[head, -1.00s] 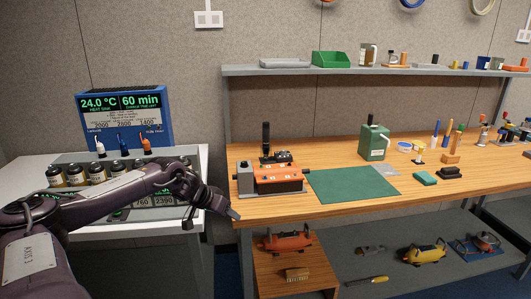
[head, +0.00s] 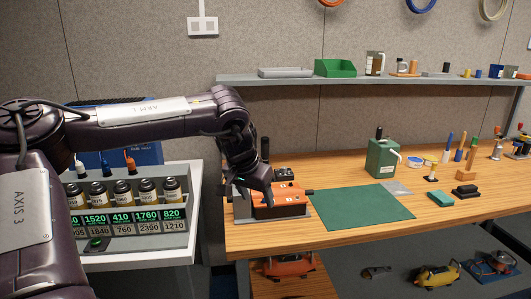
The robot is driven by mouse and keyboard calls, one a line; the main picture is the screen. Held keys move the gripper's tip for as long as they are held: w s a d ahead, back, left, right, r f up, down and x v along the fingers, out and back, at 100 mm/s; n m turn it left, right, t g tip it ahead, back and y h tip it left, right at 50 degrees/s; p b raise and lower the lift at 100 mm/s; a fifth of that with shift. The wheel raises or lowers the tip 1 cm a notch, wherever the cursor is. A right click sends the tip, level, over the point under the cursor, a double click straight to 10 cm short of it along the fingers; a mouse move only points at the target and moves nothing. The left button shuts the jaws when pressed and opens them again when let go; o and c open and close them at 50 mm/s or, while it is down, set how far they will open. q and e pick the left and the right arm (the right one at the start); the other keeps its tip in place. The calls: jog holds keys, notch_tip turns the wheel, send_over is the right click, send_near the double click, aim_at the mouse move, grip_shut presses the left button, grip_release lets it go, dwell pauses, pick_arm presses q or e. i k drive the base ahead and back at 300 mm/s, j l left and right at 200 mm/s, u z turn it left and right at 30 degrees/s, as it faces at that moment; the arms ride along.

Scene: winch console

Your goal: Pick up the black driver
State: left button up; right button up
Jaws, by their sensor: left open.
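A dark upright handle (head: 265,149), which looks like the black driver, stands at the back left of the wooden bench, behind the orange winch (head: 284,202). Its lower part is hidden behind my arm and the winch parts. My left gripper (head: 269,203) points down in front of the winch's left part, below and nearer than the handle. It holds nothing that I can see, and my wrist covers part of the grey block. My right gripper is out of view.
A green mat (head: 360,208) lies clear to the right of the winch. A green can (head: 383,158) stands behind it. A shelf (head: 300,82) runs above the bench. A rack of small jars (head: 123,191) is at left.

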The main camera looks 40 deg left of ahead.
aim_at(264, 144)
jog(key=i+j, duration=0.4)
jog(key=j, duration=0.15)
jog(key=i+j, duration=0.85)
jog(key=j, duration=0.2)
